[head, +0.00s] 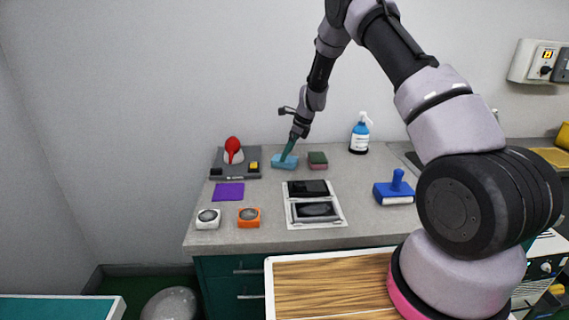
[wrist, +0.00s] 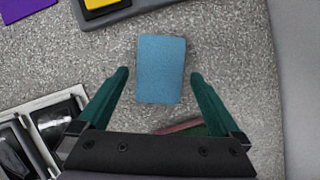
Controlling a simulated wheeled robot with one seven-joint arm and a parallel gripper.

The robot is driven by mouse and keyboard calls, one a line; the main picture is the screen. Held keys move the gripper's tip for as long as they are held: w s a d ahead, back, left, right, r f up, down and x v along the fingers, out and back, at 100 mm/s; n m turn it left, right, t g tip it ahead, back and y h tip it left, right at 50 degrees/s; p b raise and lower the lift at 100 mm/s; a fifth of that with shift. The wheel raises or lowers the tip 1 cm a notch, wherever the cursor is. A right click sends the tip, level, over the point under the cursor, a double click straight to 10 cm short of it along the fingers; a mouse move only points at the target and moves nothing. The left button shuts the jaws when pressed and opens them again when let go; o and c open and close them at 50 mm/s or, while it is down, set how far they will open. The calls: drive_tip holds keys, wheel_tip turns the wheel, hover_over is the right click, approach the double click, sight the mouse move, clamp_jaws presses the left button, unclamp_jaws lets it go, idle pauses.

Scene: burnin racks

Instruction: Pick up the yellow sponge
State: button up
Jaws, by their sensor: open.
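My gripper (head: 287,155) is low over the back of the grey counter, with its teal fingers pointing down. In the wrist view its two fingers (wrist: 158,77) are apart, one on each side of a light blue sponge-like block (wrist: 161,58). The blue block also shows in the head view (head: 280,163), just under the fingertips. I cannot tell whether a finger touches it. No block on the counter that is clearly a yellow sponge shows. A dark green and red block (head: 318,160) lies just right of the blue one; its reddish edge is partly hidden in the wrist view.
A grey device with a red knob (head: 232,147) and a yellow part (head: 253,165) stands to the left. A purple square (head: 228,191), a white-framed black panel (head: 314,204), a blue stamp-like tool (head: 395,188) and a spray bottle (head: 360,135) are around.

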drive_tip(key=shift+x, duration=1.2)
drive_tip(key=shift+f, duration=0.3)
